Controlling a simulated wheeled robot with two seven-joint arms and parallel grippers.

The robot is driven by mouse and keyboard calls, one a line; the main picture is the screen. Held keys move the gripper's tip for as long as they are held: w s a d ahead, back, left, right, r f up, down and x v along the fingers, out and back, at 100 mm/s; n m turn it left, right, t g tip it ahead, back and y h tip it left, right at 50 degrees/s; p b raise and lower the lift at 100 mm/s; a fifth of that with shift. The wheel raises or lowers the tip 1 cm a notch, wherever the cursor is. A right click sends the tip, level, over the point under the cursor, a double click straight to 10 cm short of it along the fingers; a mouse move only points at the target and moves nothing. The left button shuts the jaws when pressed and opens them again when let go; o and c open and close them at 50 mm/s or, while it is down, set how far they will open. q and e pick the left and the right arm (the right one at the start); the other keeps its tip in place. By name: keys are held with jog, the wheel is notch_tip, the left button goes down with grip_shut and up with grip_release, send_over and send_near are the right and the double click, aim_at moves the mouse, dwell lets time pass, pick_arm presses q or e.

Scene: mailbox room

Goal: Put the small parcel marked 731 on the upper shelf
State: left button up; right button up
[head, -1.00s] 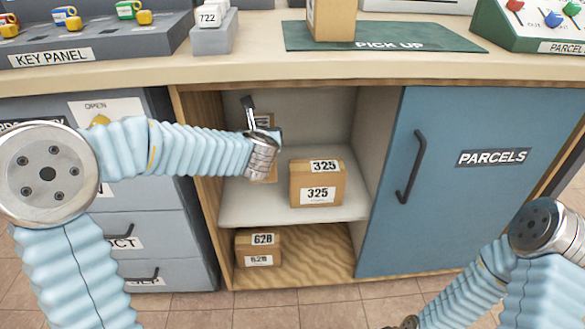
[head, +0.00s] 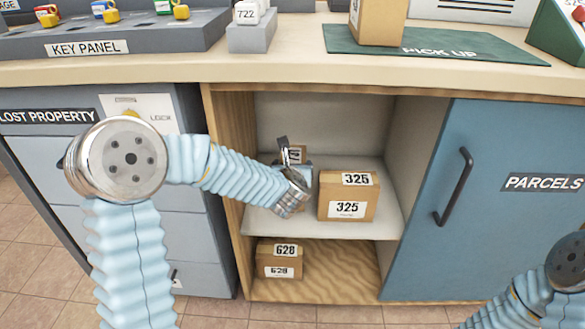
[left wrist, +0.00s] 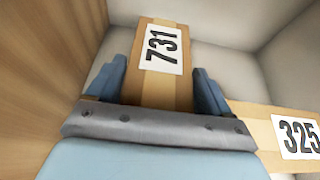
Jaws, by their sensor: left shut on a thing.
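The small parcel marked 731 (left wrist: 162,48) is between the two blue fingers of my left gripper (left wrist: 160,82) in the left wrist view, its label up. My left gripper is shut on it. In the head view the parcel (head: 296,154) shows only partly behind my gripper (head: 292,172), inside the open left half of the cabinet. It is over the left part of the upper shelf (head: 385,222), left of the parcel marked 325. I cannot tell whether it touches the shelf. My right gripper is out of view; only part of my right arm shows at lower right.
A parcel marked 325 (head: 348,196) stands on the upper shelf; it also shows in the left wrist view (left wrist: 290,125). A parcel marked 628 (head: 279,258) stands below. The wooden side wall (head: 222,150) is close on the left. The blue PARCELS door (head: 470,200) covers the right half.

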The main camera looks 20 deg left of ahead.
pick_arm(q)
jog(key=shift+f+b, duration=0.1)
jog(key=shift+b, duration=0.2)
jog(key=o, duration=1.8)
jog(key=shift+c, duration=0.2)
jog(key=shift+s+d+r+p, duration=0.1)
jog(key=shift+s+r+p, duration=0.15)
jog(key=shift+r+p, duration=0.1)
jog(key=v, duration=1.1)
jog(key=shift+s, duration=0.2)
